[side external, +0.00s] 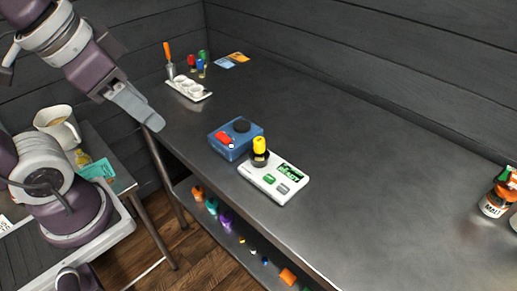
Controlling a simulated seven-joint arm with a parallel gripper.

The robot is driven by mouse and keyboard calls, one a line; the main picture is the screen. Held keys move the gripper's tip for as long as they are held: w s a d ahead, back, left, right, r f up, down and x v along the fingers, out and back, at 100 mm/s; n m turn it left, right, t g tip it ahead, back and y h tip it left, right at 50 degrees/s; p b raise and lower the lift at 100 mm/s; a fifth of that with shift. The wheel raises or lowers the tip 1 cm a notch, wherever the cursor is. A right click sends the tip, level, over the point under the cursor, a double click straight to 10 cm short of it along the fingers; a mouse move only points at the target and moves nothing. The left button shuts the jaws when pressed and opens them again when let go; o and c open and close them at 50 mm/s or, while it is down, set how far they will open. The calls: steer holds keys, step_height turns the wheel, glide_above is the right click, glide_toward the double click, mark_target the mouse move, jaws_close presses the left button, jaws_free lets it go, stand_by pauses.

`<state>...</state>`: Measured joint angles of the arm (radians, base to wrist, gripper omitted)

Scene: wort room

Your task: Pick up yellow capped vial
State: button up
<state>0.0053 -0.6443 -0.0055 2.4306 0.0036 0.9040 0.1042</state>
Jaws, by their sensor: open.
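The yellow capped vial (260,145) stands upright near the middle of the metal table. It is on the dark round pan at the back left of a white scale (273,182) with a green display. Its lower part is dark and small, so its contents cannot be told. My gripper (150,117) is open and empty. It is in the air at the left, beyond the table's left edge in the picture, well apart from the vial.
A blue device (236,140) with a red part and black knob stands just left of the scale. A white tray (201,96), red, blue and green capped vials and an orange-handled tool (168,55) stand at the back. Bottles (494,199) are far right. The table's right middle is clear.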

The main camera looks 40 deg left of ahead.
steer(key=w+d+m+g, duration=0.15)
steer(key=w+m, duration=0.35)
steer(key=w, duration=0.5)
steer(key=m+g, duration=0.4)
steer(key=m, duration=0.5)
glide_above(260, 140)
steer(key=f, duration=1.2)
steer(key=shift+w+f, duration=0.2)
steer(key=shift+w, duration=0.2)
steer(key=f, duration=0.7)
steer(key=shift+s, duration=0.4)
steer(key=shift+a, duration=0.1)
jaws_close()
